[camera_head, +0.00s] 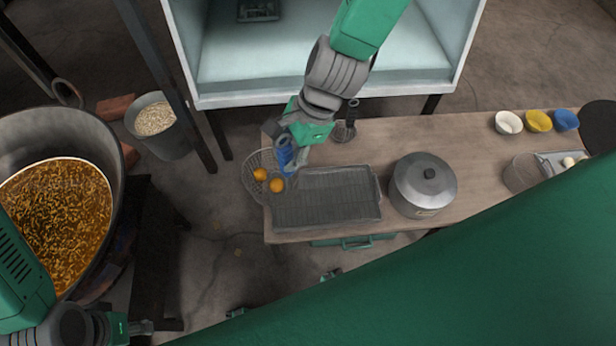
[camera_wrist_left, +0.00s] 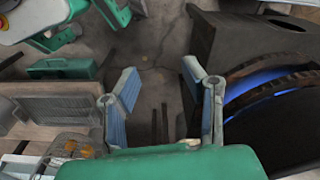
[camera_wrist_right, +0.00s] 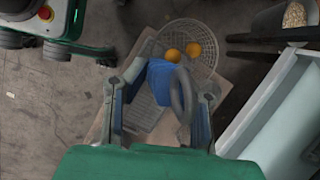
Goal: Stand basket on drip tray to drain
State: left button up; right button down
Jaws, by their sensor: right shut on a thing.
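The wire basket (camera_head: 250,185) is at the left end of the table, with two oranges (camera_head: 277,185) showing in it. It also shows in the right wrist view (camera_wrist_right: 207,75). The grey drip tray (camera_head: 330,205) lies flat on the table just right of the basket. The basket reaches past the table's left edge; I cannot tell whether it touches the tray. My left gripper (camera_wrist_left: 158,75) is open and empty, low at the left near the big pot.
A lidded pot (camera_head: 424,185) stands right of the tray. A large pot of food (camera_head: 60,215) is at the left, with a grain bucket (camera_head: 155,120) behind it. Small bowls (camera_head: 538,121) stand at the table's right end. A pale cabinet (camera_head: 320,50) is behind the table.

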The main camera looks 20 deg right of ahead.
jog(key=d+f+m+t+b, duration=0.1)
jog(key=f+m+b, duration=0.2)
jog(key=f, duration=0.3)
jog(key=s+d+f+m+t+b, duration=0.1)
jog(key=d+f+m+b, duration=0.1)
jog(key=f+b, duration=0.4)
jog(key=shift+s+d+f+m+h, duration=0.2)
jog(key=shift+d+f+m+h, duration=0.1)
jog(key=shift+f+m+h, duration=0.15)
jog(key=c, duration=1.2)
grip_release()
jog(key=v, duration=1.1)
jog(key=shift+s+d+r, duration=0.2)
jog(key=shift+s+r, duration=0.05)
jog(key=shift+r, duration=0.05)
